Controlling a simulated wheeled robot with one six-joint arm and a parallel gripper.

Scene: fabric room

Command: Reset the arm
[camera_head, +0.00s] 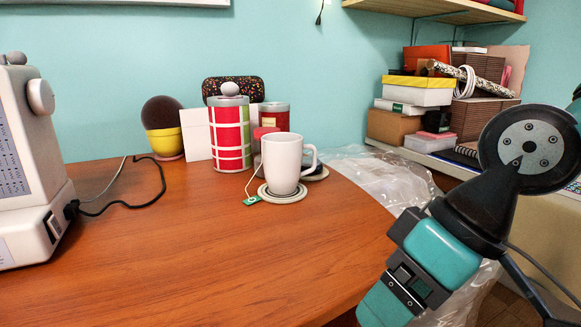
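My arm, teal and black, shows at the right. A round black joint is at its top, and its links slant down and left past the table's front right edge, leaving the frame at the bottom. I see no gripper fingertips in this view, so I cannot tell whether the gripper is open or shut, or whether it holds anything. The visible arm links look apart from the white mug (283,165), which stands upright on a coaster (283,195) with a green tea tag (252,200) beside it.
The wooden table (230,250) is clear at its front and middle. A white sewing machine (25,150) with a black cable stands at the left. Behind the mug are a red and green canister (229,140) and a yellow pot (164,141). Stacked boxes (418,92) and clear plastic wrap (380,175) lie at the right.

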